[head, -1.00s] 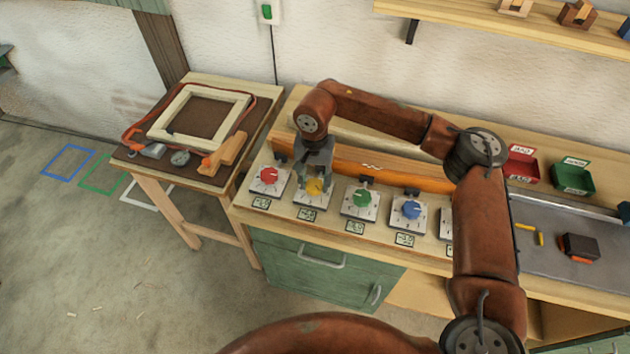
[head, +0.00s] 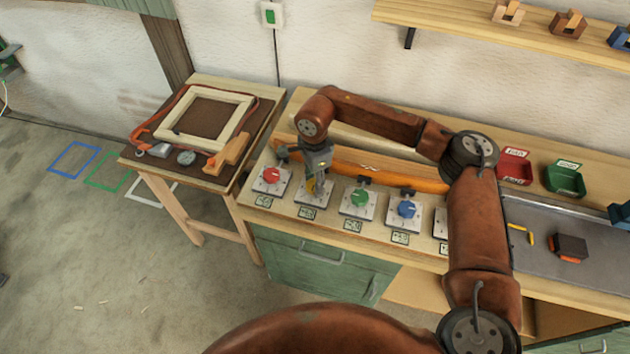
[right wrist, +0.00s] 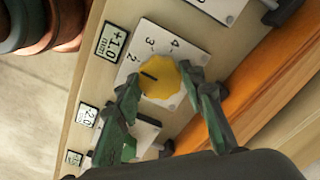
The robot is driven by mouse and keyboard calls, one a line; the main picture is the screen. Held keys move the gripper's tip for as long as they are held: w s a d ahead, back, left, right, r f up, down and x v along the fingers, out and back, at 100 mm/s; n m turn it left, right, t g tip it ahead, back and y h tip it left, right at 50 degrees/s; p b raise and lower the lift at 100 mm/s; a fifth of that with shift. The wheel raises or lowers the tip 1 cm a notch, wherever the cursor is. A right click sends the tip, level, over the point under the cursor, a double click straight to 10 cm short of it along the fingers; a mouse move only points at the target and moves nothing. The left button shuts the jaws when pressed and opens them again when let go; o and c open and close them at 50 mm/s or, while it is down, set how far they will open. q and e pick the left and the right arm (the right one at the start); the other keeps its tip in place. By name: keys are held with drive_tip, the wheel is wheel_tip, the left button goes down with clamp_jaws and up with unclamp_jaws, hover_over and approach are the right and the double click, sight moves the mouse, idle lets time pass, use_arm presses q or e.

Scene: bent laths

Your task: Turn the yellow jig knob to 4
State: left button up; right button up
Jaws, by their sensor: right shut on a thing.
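The yellow jig knob (right wrist: 165,85) sits on a white dial plate (right wrist: 193,47) on the bench. In the right wrist view the numbers 2, 3 and 4 show beside it. Its black pointer line is on the 2 side, aimed near or a little short of the 2; the finger hides part of the dial there. My right gripper (right wrist: 160,74) is shut on the knob, one finger on each side. In the head view the right gripper (head: 316,184) covers most of the knob. My left gripper is not in view.
The red knob (head: 271,175) stands close on the left, the green knob (head: 359,197) and blue knob (head: 407,209) on the right. An orange wooden lath (head: 385,172) runs behind them. Red (head: 515,168) and green (head: 566,181) bins stand at the right.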

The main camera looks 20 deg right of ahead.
drive_tip(key=m+p, duration=0.1)
drive_tip(key=m, duration=0.3)
drive_tip(key=shift+r+m+p, duration=0.1)
drive_tip(key=shift+m+p, duration=0.2)
drive_tip(key=shift+p, duration=0.05)
drive_tip(key=m+p, duration=0.1)
drive_tip(key=m, duration=0.3)
drive_tip(key=shift+m+p, duration=0.3)
drive_tip(key=shift+p, duration=0.05)
drive_tip(key=m+p, duration=0.1)
drive_tip(key=m, duration=0.3)
drive_tip(key=shift+p, duration=0.4)
drive_tip(key=shift+m+p, duration=0.65)
drive_tip(key=shift+m, duration=1.35)
drive_tip(key=o, duration=1.2)
drive_tip(key=shift+c, duration=0.2)
